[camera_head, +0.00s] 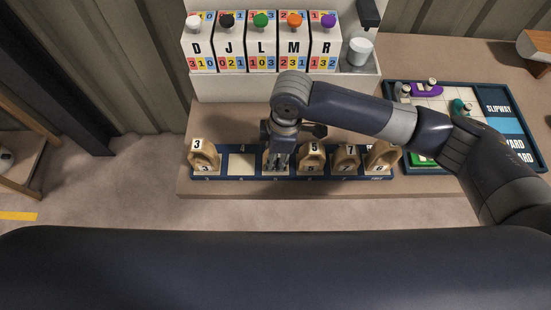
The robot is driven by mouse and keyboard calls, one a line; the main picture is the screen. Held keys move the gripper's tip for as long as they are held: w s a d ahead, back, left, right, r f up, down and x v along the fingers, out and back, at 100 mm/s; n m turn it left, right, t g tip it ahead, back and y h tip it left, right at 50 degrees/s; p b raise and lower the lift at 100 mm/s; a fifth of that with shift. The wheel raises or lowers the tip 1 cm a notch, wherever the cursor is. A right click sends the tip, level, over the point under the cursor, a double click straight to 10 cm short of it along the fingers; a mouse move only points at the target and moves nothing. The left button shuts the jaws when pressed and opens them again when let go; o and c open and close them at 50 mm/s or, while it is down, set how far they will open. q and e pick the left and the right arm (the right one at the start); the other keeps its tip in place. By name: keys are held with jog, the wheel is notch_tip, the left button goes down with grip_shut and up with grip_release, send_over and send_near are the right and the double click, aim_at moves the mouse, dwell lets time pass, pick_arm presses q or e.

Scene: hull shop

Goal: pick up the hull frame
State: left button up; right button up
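Several wooden, arch-shaped hull frames stand in a long dark blue rack (228,177) near the front edge of the workbench. One hull frame marked 3 (205,157) is at the left end. Others, marked 5 (312,156) and 7 (347,157), stand right of my gripper, and one more (382,157) is at the right end. The place marked 4 (241,163) is empty. My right gripper (277,164) points down at the place just right of it. The fingertips are too small and overlapped to show whether they hold anything. My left gripper is out of view.
A white shelf behind holds several lettered blocks with coloured knobs (261,45) and a white cup (360,51). A blue-edged board (505,145) with coloured pieces lies at the right, partly under my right arm. Bare bench (228,115) shows behind the rack's left part.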

jog(key=shift+c, duration=0.5)
jog(key=shift+r, duration=0.1)
jog(key=shift+r, duration=0.6)
notch_tip(320, 180, up, 2)
jog(key=shift+r+b, duration=0.15)
jog(key=shift+b, duration=0.4)
jog(key=s+a+b, duration=0.1)
jog(key=s+a, duration=0.1)
jog(key=s, duration=0.5)
jog(key=s+a+r+b, duration=0.1)
jog(key=s+a, duration=0.1)
jog(key=s, duration=0.6)
jog(key=shift+s+r, duration=0.2)
jog(key=shift+s, duration=0.05)
notch_tip(320, 180, up, 7)
jog(key=p, duration=0.8)
jog(key=shift+p, duration=0.3)
